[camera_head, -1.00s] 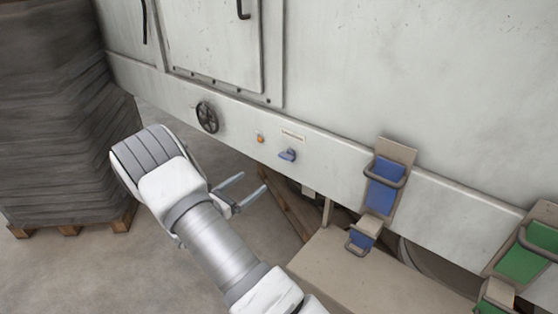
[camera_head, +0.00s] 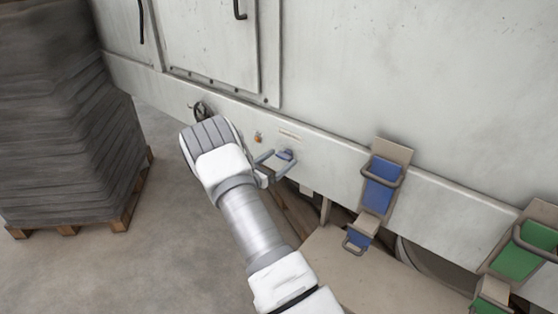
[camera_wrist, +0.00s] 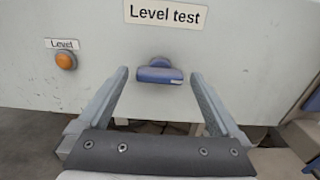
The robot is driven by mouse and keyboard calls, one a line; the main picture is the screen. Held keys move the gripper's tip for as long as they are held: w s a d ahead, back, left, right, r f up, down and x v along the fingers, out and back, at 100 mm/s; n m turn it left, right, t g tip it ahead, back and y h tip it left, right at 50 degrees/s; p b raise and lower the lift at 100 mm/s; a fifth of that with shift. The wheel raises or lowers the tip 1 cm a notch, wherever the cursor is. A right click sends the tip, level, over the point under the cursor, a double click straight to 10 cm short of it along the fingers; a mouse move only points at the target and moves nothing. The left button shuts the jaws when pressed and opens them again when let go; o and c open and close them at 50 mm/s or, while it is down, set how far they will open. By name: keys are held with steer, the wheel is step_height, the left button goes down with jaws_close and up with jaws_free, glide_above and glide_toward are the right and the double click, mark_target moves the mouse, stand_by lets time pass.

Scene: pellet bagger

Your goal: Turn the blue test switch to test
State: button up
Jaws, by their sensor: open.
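The blue test switch (camera_wrist: 160,73) sits on the pale machine panel below a "Level test" label (camera_wrist: 166,15). Its handle lies roughly horizontal in the wrist view, with a small pale mark at its right end. In the head view the switch (camera_head: 285,154) shows just beyond my fingertips. My gripper (camera_wrist: 158,76) is open, with one finger on each side of the switch in the wrist view. I see a gap between the switch and both fingers. Whether the fingertips touch the panel I cannot tell.
An orange lamp (camera_wrist: 66,60) labelled "Level" is left of the switch. A black handwheel (camera_head: 203,111) is farther left, partly hidden by my arm. A dark stack (camera_head: 65,120) on a pallet stands left.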

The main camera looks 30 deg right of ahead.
steer(key=c, duration=1.3)
steer(key=shift+b, duration=0.4)
steer(key=shift+f+m+b, duration=0.25)
steer(key=shift+m+b, duration=0.75)
steer(key=shift+b, duration=0.2)
steer(key=m+b, duration=0.9)
steer(key=b, duration=0.4)
steer(key=shift+r+m+b, duration=0.1)
steer(key=shift+m+b, duration=0.25)
steer(key=shift+m, duration=0.05)
steer(key=shift+r, duration=0.1)
